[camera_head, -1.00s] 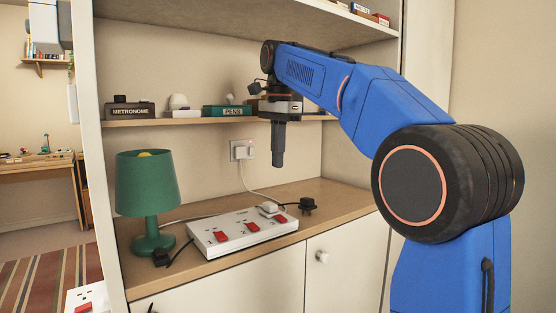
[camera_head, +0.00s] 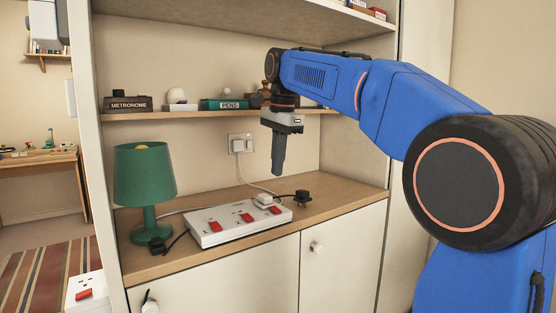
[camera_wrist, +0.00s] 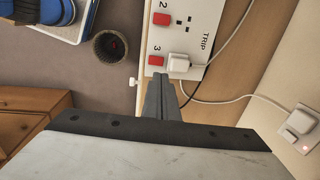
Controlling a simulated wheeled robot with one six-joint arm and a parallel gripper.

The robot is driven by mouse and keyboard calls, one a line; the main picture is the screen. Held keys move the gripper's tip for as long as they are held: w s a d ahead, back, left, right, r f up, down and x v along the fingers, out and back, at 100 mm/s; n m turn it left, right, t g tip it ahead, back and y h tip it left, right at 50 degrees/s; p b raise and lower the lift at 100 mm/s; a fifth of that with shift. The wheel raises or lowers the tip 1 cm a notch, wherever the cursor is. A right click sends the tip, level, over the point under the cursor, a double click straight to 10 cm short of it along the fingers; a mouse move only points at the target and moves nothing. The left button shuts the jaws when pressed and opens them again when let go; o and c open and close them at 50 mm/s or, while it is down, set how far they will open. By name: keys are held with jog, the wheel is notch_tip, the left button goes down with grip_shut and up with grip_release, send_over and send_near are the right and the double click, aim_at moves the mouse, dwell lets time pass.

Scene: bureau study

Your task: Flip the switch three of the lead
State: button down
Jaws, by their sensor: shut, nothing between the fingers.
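The lead is a white power strip (camera_head: 222,237) on the wooden counter, with red switches along its front side. Switch three (camera_head: 276,210) is the rightmost red one; in the wrist view it is the red switch (camera_wrist: 156,60) beside the printed 3. A white plug (camera_wrist: 179,62) sits in the socket beside it. My gripper (camera_head: 277,172) is shut and empty, pointing down above the right end of the strip. In the wrist view its fingertips (camera_wrist: 160,79) appear just below switch three. I cannot tell which way the rocker is tipped.
A green lamp (camera_head: 146,180) stands left of the strip. A black plug (camera_head: 302,197) lies at its right end, with cables around. A wall socket (camera_head: 240,144) is behind. A shelf (camera_head: 190,116) with a metronome box and pens box runs above. The counter's right end is clear.

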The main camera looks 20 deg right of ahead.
aim_at(274, 207)
jog(key=f, duration=0.3)
jog(key=w+f, duration=0.1)
jog(key=f, duration=0.5)
jog(key=shift+w+a+f, duration=0.15)
jog(key=shift+a+f, duration=0.05)
jog(key=shift+f, duration=0.2)
